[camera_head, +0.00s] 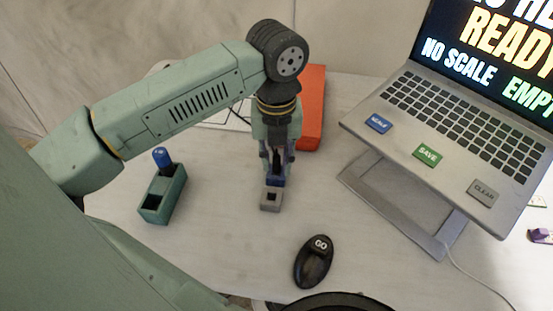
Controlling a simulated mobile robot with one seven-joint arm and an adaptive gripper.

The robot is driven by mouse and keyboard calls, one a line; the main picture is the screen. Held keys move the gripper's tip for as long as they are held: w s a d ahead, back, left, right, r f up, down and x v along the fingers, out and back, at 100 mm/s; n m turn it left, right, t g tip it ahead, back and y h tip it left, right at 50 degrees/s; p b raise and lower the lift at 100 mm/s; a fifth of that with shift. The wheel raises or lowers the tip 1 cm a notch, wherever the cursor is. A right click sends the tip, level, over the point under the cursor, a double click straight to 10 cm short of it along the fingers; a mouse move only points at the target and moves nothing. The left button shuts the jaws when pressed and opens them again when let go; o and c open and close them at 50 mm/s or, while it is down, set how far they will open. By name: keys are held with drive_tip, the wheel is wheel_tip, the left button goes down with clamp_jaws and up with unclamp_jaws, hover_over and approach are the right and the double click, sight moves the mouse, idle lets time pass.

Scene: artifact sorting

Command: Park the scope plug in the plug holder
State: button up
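My gripper (276,176) points down over the table, near the middle of the view. A dark blue piece (275,181), perhaps the scope plug, is at its fingertips. The fingers stand a little apart, and I cannot tell whether they grip this piece. A small grey block (271,206) with a square hole is right in front of the blue piece; I cannot tell whether they touch. A green holder (152,214), perhaps the plug holder, stands to the left on the table. Its near slot looks empty, and a blue-topped piece (162,157) stands upright at its far end.
A black GO device (313,262) lies at the front. A laptop (443,150) on a stand (362,185) carries blue, green and grey labelled tags. An orange-red object (313,105) is behind my gripper. The table between the holder and the grey block is clear.

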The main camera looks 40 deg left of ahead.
sight(277, 156)
clamp_jaws()
wheel_tip(277, 156, up, 18)
drive_tip(key=p, duration=0.9)
